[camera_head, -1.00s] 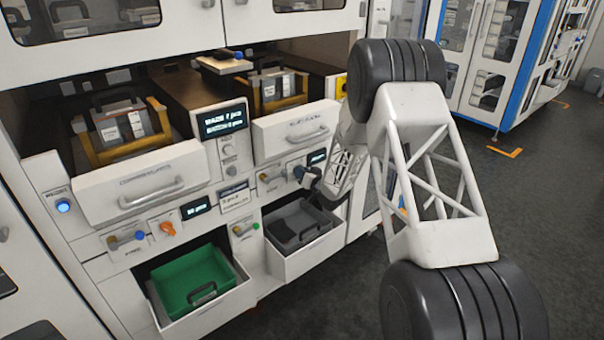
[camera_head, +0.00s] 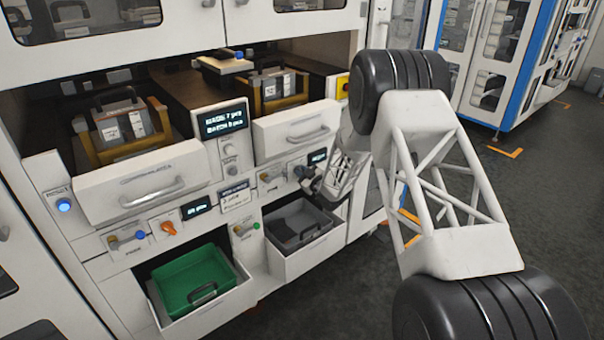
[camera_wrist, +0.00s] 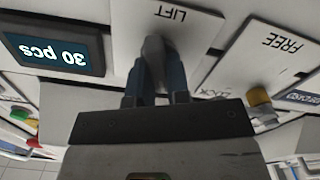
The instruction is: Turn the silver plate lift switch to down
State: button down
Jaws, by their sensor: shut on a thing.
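The lift switch (camera_wrist: 154,47) is a grey knob on a pale plate (camera_wrist: 188,22) marked LIFT, seen upside down at the top of the wrist view. My gripper (camera_wrist: 156,75) has its two dark blue fingers shut on this knob, one on each side. In the head view my gripper (camera_head: 309,180) is at the right end of the cabinet's control strip, below the right drawer, and it hides the switch. The fingers cover part of the knob, and I cannot tell its exact setting.
A FREE plate with a yellow-ended knob (camera_wrist: 260,100) is close on the right in the wrist view. A display (camera_wrist: 55,48) reading "30 pcs" is on the left. The right drawer (camera_head: 298,135) is above my gripper; a grey bin (camera_head: 300,225) is below.

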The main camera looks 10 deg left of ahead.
jog(key=shift+n, duration=0.6)
jog(key=c, duration=1.1)
grip_release()
jog(key=shift+v, duration=3.9)
jog(key=shift+r, duration=0.1)
